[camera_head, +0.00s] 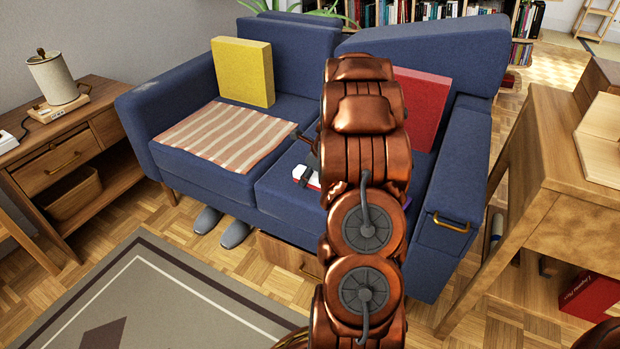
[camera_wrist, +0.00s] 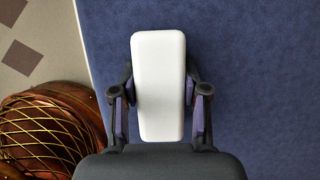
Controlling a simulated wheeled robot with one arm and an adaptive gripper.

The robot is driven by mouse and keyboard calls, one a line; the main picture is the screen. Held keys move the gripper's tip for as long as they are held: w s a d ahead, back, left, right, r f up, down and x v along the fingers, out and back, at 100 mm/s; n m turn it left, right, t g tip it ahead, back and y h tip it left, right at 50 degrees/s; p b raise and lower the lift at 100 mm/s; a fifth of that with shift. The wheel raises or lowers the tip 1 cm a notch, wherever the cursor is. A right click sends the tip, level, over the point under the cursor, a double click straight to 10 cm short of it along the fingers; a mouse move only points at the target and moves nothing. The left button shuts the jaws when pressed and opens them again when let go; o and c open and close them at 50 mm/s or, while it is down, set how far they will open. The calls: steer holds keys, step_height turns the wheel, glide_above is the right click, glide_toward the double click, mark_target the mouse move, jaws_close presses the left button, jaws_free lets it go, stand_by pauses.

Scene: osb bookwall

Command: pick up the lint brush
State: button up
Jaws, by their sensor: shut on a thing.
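The lint brush (camera_wrist: 158,70) shows in the wrist view as a long white piece with rounded corners, upright in the picture between my fingers. In the head view a small white and red part of it (camera_head: 308,178) shows at the left of my arm, over the blue seat. My gripper (camera_wrist: 160,112) is shut on the brush, with a finger pad along each side. In the head view my arm hides most of the gripper and the brush. I cannot tell whether the brush touches the seat.
The blue sofa (camera_head: 240,187) holds a striped cloth (camera_head: 222,134), a yellow cushion (camera_head: 241,72) and a red cushion (camera_head: 420,100). A wooden side table (camera_head: 85,125) stands left, a wooden table (camera_head: 545,140) right. A rug (camera_head: 150,300) lies in front.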

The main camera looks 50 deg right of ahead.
steer(key=shift+c, duration=0.8)
steer(key=shift+b, duration=1)
steer(key=r+p, duration=0.2)
steer(key=r, duration=0.2)
steer(key=shift+s+a+r+p, duration=0.15)
steer(key=shift+s+a+p, duration=0.1)
steer(key=shift+p, duration=0.15)
steer(key=s+a+r+p, duration=0.1)
steer(key=s+a+p, duration=0.2)
steer(key=s+a, duration=0.7)
steer(key=shift+s+a+p, duration=0.35)
steer(key=shift+s, duration=0.1)
